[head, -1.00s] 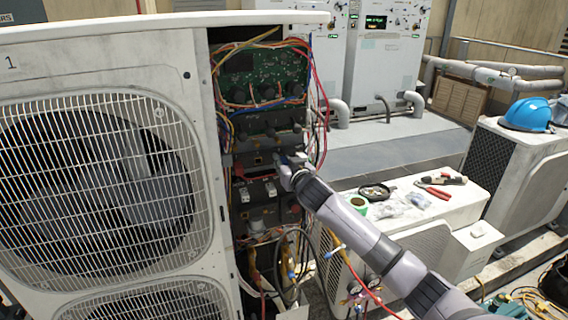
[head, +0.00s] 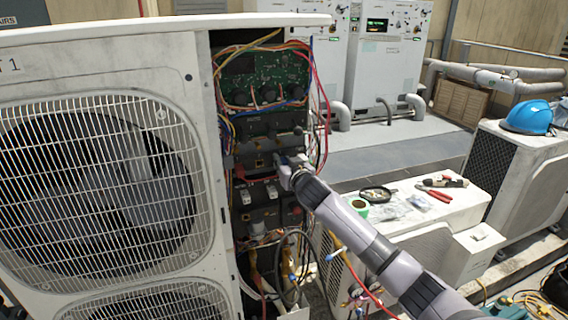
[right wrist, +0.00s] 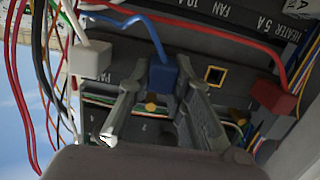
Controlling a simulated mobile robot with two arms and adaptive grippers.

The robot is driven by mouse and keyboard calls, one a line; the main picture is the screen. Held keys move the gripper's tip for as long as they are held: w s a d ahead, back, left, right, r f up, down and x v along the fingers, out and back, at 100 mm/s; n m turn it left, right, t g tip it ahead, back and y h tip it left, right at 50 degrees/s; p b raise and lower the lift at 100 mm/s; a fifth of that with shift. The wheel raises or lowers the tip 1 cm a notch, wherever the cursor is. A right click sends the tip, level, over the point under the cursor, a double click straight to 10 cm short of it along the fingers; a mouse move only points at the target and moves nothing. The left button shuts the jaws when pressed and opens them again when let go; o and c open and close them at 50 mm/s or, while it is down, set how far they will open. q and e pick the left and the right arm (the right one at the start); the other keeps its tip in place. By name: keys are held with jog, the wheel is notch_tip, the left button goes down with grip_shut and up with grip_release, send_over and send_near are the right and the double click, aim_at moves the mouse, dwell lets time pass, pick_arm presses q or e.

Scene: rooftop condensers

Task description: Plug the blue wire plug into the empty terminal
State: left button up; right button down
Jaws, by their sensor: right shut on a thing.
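The blue wire plug (right wrist: 162,75) is between the fingertips of my right gripper (right wrist: 163,78) in the right wrist view, its blue wire running up and away to the left. The empty terminal (right wrist: 214,75) is a dark square hole with a gold rim, just right of the plug. In the head view this terminal (head: 259,163) lies a little left of my right gripper (head: 284,160), at the open side of the condenser. The plug is close to the terminal strip; I cannot tell whether it touches it. My left gripper is not in view.
A red plug (right wrist: 272,97) and a white plug (right wrist: 92,58) sit on either side along the strip. Loose wires hang close by on the left of the wrist view. A condenser top (head: 405,207) with tools stands to the right in the head view.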

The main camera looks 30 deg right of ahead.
jog(key=shift+r, duration=0.1)
jog(key=c, duration=1.4)
grip_release()
jog(key=shift+w, duration=0.1)
jog(key=shift+o, duration=0.2)
jog(key=v, duration=1.2)
